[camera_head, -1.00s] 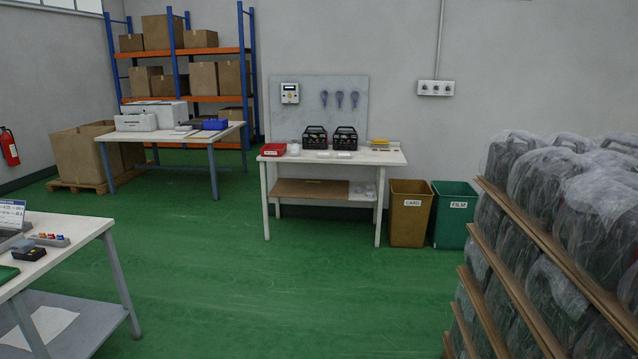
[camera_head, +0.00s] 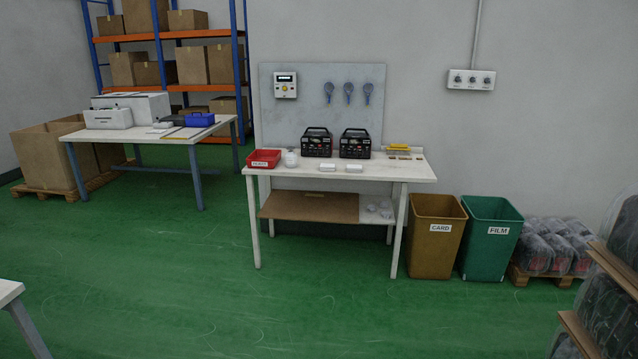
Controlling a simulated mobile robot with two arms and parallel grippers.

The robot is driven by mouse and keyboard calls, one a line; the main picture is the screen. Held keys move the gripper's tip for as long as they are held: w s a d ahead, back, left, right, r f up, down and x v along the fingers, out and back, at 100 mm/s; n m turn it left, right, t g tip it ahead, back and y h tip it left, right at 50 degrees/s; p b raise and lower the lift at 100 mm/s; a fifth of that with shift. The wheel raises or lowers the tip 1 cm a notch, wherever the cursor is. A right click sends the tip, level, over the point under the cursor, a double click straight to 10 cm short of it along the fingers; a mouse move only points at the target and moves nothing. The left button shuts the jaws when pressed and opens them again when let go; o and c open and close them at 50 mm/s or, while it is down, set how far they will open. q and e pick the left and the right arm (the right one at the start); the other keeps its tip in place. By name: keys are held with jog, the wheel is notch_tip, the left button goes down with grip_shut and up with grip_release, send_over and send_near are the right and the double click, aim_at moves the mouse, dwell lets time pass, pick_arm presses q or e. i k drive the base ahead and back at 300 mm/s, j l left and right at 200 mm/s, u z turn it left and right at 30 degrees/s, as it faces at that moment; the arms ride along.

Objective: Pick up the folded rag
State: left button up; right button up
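I cannot make out a folded rag for certain in the head view. Two small flat white things (camera_head: 327,168) lie at the front of the white workbench (camera_head: 405,170), too small to tell what they are. Several pale lumps (camera_head: 380,208) lie on the right of its lower shelf and are also unclear. Neither of my grippers shows in this view.
On the bench stand a red tray (camera_head: 264,158) and two black power units (camera_head: 317,142). A CARD bin (camera_head: 436,245) and a FILM bin (camera_head: 491,240) stand right of it. Wrapped stacks (camera_head: 600,290) edge the right. Open green floor (camera_head: 300,310) lies in front.

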aim_at(324, 166)
jog(key=i, duration=2.45)
jog(key=i+u, duration=0.1)
jog(key=i, duration=0.65)
jog(key=i+l+u, duration=0.1)
jog(key=i, duration=0.6)
jog(key=i+l+u, duration=0.1)
jog(key=i, duration=0.6)
jog(key=l, duration=0.15)
